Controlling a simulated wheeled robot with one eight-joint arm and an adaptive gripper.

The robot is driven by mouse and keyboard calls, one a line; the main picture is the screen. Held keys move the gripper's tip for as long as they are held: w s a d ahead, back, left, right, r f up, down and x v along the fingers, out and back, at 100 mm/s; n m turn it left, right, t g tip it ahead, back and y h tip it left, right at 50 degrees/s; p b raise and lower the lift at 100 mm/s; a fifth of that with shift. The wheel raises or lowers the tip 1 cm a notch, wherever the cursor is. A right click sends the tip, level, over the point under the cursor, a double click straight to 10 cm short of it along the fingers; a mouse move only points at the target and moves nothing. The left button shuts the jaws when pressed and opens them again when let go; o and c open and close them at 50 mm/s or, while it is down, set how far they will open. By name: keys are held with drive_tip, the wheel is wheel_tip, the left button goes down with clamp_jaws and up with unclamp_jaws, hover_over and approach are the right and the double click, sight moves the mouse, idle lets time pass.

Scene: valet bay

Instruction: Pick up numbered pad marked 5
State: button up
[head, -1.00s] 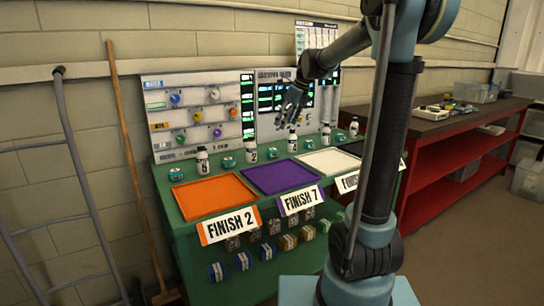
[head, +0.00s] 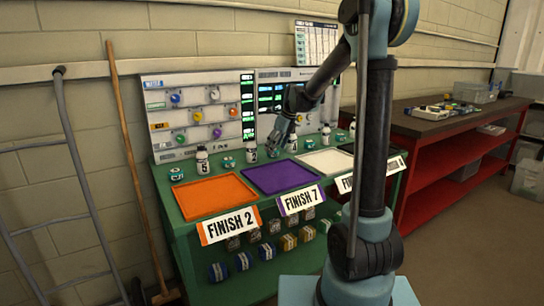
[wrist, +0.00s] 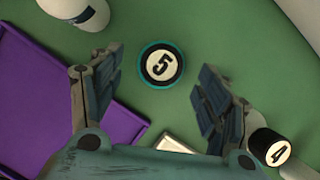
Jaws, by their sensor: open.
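The pad marked 5 (wrist: 161,65) is a round dark disc with a teal rim and a cream face, lying flat on the green bench top in the wrist view. My gripper (wrist: 161,82) is open and empty, its two fingers spread to the left and right of the pad. I see no finger touching it. In the head view my gripper (head: 277,150) reaches down over the back of the green bench, behind the purple tray (head: 279,179).
A white bottle (wrist: 78,12) stands close to the pad, upper left in the wrist view. The orange tray (head: 214,196) and white tray (head: 326,162) flank the purple one. A panel board (head: 195,115) stands behind.

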drive_tip(key=shift+x, duration=1.4)
drive_tip(key=c, duration=1)
drive_tip(key=shift+o, duration=0.2)
drive_tip(key=shift+r, duration=0.15)
